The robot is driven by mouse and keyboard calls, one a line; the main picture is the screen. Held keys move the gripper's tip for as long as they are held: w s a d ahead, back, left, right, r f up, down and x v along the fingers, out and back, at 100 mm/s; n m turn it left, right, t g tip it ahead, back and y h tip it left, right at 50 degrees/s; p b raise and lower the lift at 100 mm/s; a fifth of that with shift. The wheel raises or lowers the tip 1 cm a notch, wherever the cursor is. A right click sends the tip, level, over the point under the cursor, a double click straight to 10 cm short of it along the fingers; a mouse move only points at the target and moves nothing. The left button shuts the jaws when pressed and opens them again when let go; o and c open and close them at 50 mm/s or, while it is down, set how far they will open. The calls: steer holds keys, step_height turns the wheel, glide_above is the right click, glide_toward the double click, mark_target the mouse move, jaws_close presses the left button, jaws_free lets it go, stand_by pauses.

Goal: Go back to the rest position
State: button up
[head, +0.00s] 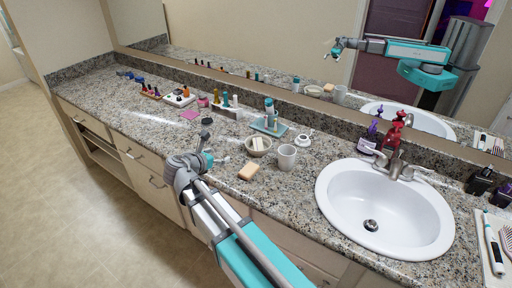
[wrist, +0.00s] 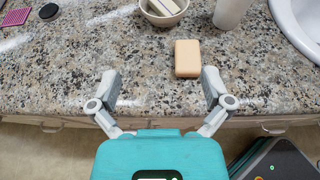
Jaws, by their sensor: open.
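My gripper (wrist: 161,84) is open and empty in the wrist view, its two grey fingers spread wide above the front edge of the granite counter (wrist: 140,60). In the head view my gripper (head: 211,143) is over the counter's front edge, left of a tan soap bar (head: 248,171). The soap bar also shows in the wrist view (wrist: 187,58), lying flat beyond the right finger and apart from it. Nothing is held between the fingers.
A bowl with pale bars (head: 258,145), a cup (head: 287,157) and a blue-green tray with bottles (head: 269,129) stand behind the soap. The white sink (head: 340,215) is to the right. A pink pad (head: 190,115) and several small bottles are to the left.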

mark_target(293, 215)
steer(key=shift+d, duration=0.1)
